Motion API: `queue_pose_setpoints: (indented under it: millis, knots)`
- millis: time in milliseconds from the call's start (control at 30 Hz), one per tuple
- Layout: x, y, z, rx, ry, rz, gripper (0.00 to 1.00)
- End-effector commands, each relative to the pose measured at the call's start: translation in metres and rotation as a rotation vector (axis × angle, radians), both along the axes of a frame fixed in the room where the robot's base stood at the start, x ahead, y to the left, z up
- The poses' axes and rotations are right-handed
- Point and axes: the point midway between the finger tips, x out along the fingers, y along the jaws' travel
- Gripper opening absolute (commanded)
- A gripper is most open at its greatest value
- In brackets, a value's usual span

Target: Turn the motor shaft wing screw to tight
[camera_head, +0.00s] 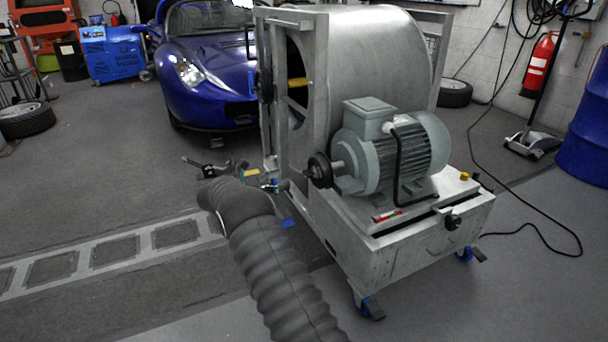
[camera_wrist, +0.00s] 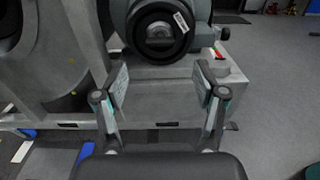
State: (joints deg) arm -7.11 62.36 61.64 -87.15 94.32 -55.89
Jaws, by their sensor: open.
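The grey motor (camera_head: 400,155) sits on top of the metal dynamometer stand. A black round pulley (camera_head: 320,170) is on its shaft end, facing left. In the wrist view the pulley (camera_wrist: 158,32) is at the top centre, with a small grey piece at its hub. I cannot make out the wing screw's shape or its turn position. My gripper (camera_wrist: 162,80) is open and empty, its two fingers spread below the pulley in the wrist view, apart from it. In the head view my gripper (camera_head: 238,176) is left of the pulley, at the end of my grey sleeved arm.
The metal stand (camera_head: 345,250) with its large drum housing (camera_head: 370,45) fills the space ahead. A black knob (camera_head: 453,221) is on its front. A cable (camera_head: 540,235) lies on the floor at right. A blue car (camera_head: 210,75) is behind.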

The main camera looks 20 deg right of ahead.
Motion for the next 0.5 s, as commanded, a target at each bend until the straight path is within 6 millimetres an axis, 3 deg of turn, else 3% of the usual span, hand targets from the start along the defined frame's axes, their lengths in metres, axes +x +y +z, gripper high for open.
queue_pose_setpoints:
  millis: [300, 500]
  knots:
    - [0.001, -0.059, 0.0, 0.0, 0.0, -0.002, 0.71]
    - [0.002, -0.082, 0.0, 0.001, 0.0, -0.001, 0.71]
